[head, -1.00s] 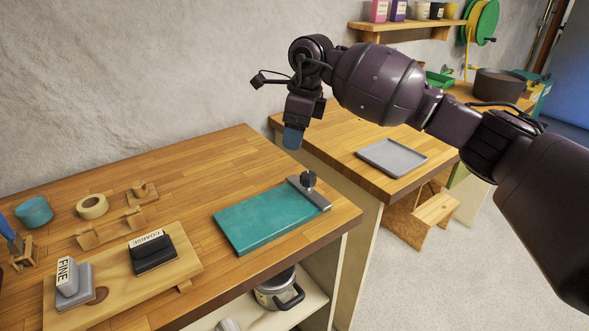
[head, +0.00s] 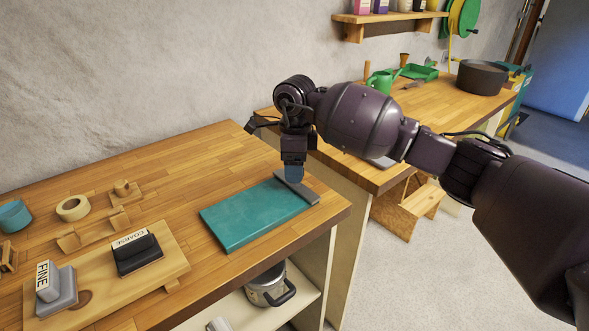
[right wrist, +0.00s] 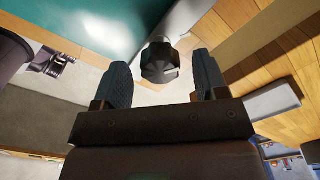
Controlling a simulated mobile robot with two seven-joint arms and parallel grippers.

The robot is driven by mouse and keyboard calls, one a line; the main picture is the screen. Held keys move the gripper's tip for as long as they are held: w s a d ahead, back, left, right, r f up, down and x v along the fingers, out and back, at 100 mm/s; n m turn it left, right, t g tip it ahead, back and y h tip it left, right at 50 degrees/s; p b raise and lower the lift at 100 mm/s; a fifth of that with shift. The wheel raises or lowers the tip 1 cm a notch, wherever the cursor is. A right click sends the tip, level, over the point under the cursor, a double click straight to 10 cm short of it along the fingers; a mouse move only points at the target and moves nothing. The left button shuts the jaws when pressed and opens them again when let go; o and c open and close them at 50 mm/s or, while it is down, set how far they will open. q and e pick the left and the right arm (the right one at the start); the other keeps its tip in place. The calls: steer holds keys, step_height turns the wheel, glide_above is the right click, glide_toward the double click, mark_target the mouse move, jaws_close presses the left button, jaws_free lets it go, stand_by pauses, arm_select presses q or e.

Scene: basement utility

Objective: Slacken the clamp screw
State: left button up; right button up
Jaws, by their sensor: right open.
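The clamp screw's black lobed knob (right wrist: 160,62) shows in the right wrist view, between the two fingertips of my right gripper (right wrist: 163,68), with a gap on each side. In the head view my right gripper (head: 293,173) points down over the grey clamp bar (head: 306,193) and hides the knob. The gripper is open and holds nothing. The clamp bar lies across the right end of a teal board (head: 258,214) on the wooden bench. The teal board also shows in the right wrist view (right wrist: 105,22). My left gripper is out of view.
A wooden base (head: 175,265) on the bench carries blocks marked COARSE (head: 137,254) and FINE (head: 55,290). A tape roll (head: 73,208) and wooden holders stand behind it. A pot (head: 266,288) sits on the shelf below. A second bench (head: 440,108) stands to the right.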

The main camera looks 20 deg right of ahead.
steer(key=shift+f, duration=0.6)
steer(key=shift+c, duration=0.4)
steer(key=c, duration=0.8)
steer(key=shift+c, duration=0.2)
